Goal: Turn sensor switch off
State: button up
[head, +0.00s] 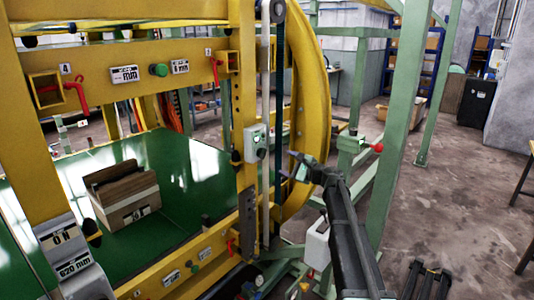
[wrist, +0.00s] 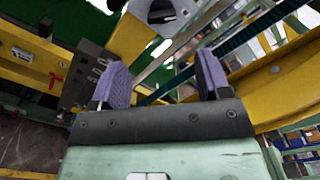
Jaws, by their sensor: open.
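A small grey box (head: 256,143) with a green mark and a dark round knob is fixed to the yellow post in the head view. It may be the sensor switch; its setting is too small to read. My gripper (head: 303,167) is to the right of this box and slightly lower, apart from it, in front of the yellow ring. In the wrist view my gripper (wrist: 163,78) has its two purple-padded fingers spread wide with nothing held between them.
The yellow ring (head: 313,100) and a dark vertical belt (head: 279,110) stand close to my gripper. A green post (head: 388,150) rises to the right. A wooden block (head: 125,190) rests on the green platform (head: 185,165) at left. Open floor lies at far right.

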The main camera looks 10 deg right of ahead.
aim_at(263, 154)
jog(key=x, duration=1)
jog(key=shift+w+a+r, duration=0.2)
jog(key=shift+w+a, duration=0.1)
jog(key=c, duration=0.9)
